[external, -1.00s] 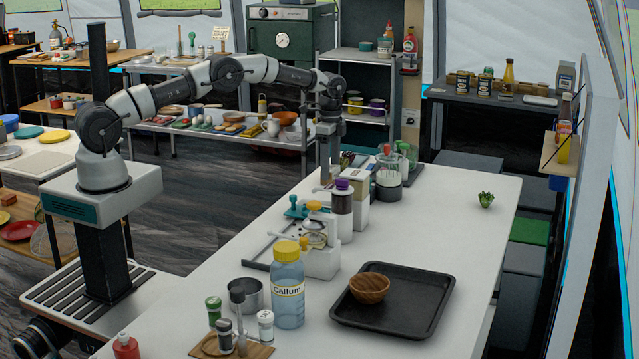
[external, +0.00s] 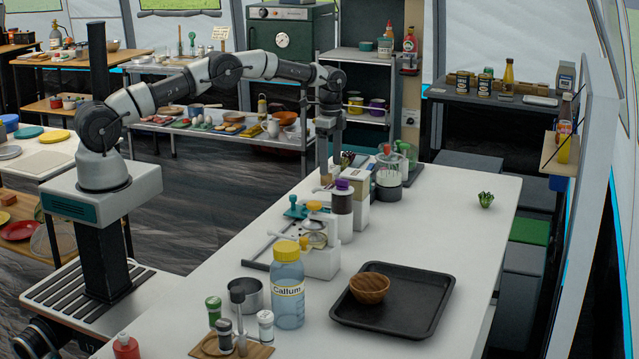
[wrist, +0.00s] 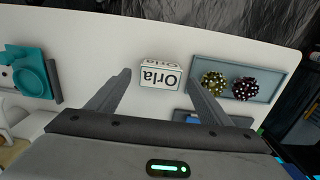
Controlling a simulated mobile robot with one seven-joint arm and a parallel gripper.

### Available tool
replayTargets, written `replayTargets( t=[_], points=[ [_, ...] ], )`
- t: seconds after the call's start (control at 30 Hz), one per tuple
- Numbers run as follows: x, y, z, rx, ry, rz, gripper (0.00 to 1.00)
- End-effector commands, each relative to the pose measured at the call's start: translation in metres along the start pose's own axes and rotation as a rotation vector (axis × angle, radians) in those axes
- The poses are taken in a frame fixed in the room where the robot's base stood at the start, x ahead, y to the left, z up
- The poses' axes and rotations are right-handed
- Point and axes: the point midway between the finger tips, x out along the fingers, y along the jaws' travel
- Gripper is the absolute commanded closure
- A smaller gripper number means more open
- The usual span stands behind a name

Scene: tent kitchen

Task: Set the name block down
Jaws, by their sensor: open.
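The name block is a small white block marked "Orla" (wrist: 160,76). In the wrist view it rests on the white worktop (wrist: 120,40), just beyond my fingertips and between their lines. My gripper (wrist: 160,85) is open, with a finger on each side and clear space around the block. In the external view my gripper (external: 329,172) hangs low over the far left part of the worktop, behind a tall white box; the block is hidden there.
A blue-grey tray (wrist: 278,72) with two dark beaded round things lies right of the block. A teal item (wrist: 28,70) lies to the left. In the external view a purple-topped bottle (external: 342,210) and jars (external: 388,170) stand near my gripper. The worktop's right side is mostly clear.

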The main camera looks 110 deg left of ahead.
Motion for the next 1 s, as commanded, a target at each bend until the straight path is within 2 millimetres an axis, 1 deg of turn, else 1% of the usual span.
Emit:
replayTargets(
  t=[0.03,0.2,0.4,0.5,0.6,0.87,0.93,0.97,1.0],
  points=[
    [-0.014,-0.001,-0.001,0.0,0.003,-0.004,0.27],
    [-0.052,-0.001,-0.001,0.0,0.003,-0.004,0.27],
    [-0.087,-0.001,-0.001,0.0,0.002,-0.003,0.27],
    [-0.097,0.0,0.0,0.0,0.002,-0.002,0.27],
    [-0.101,0.0,0.0,0.0,0.001,-0.001,0.27],
    [-0.104,0.001,-0.002,0.001,0.002,-0.002,0.27],
    [-0.113,0.009,-0.009,0.004,0.006,-0.008,0.27],
    [-0.122,0.014,-0.015,0.007,0.011,-0.014,0.27],
    [-0.135,0.025,-0.024,0.01,0.018,-0.023,0.27]
  ],
)
